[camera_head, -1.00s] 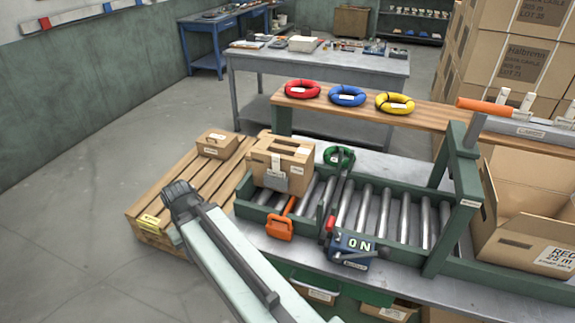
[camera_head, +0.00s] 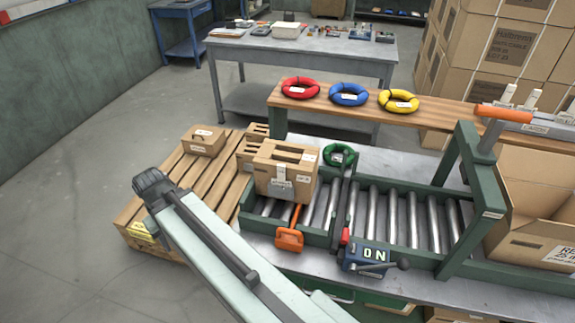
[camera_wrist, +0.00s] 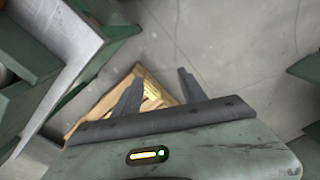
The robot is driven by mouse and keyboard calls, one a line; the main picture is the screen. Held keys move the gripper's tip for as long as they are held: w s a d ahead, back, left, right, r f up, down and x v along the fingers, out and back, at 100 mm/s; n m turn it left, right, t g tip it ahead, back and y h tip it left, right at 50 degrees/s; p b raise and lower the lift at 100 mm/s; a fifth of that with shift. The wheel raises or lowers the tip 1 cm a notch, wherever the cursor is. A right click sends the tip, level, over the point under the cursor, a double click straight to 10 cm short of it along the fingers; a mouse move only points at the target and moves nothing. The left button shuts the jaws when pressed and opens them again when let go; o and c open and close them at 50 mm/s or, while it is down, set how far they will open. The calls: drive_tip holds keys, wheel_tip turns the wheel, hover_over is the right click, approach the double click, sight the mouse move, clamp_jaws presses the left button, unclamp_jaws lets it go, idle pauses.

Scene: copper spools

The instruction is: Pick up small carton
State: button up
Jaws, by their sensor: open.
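A small brown carton (camera_head: 203,140) with a white label lies on the far part of the wooden pallet (camera_head: 208,176) in the head view. My arm reaches in from the bottom, and its end (camera_head: 150,183) is over the pallet's near left side, apart from the carton. In the wrist view my gripper (camera_wrist: 160,77) is open, its two dark fingers spread with nothing between them. A corner of the pallet (camera_wrist: 82,116) shows below and beyond the fingers. The small carton cannot be made out in the wrist view.
A larger carton (camera_head: 285,170) stands on the roller conveyor (camera_head: 400,215), right of the pallet. Another carton (camera_head: 248,153) shows partly behind it. An orange handle (camera_head: 290,239) sticks out at the conveyor's front. Bare floor (camera_head: 75,215) lies left of the pallet.

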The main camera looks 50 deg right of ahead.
wheel_tip(320, 180, up, 15)
drive_tip(key=w+d+m+p, duration=0.2)
drive_tip(key=p, duration=0.9)
drive_tip(key=m+t+y+p, duration=0.2)
drive_tip(key=m+t+p, duration=0.15)
drive_tip(key=m, duration=2.55)
approach(288, 155)
drive_tip(key=shift+w+a+f, duration=0.15)
drive_tip(key=shift+f, duration=0.3)
drive_tip(key=shift+n, duration=0.3)
drive_tip(key=b+x, duration=0.7)
drive_tip(key=x, duration=0.1)
drive_tip(key=shift+w+f+b, duration=0.1)
drive_tip(key=shift+w+b, duration=0.05)
drive_tip(key=shift+b, duration=0.2)
drive_tip(key=shift+r, duration=0.2)
drive_tip(key=shift+f, duration=0.3)
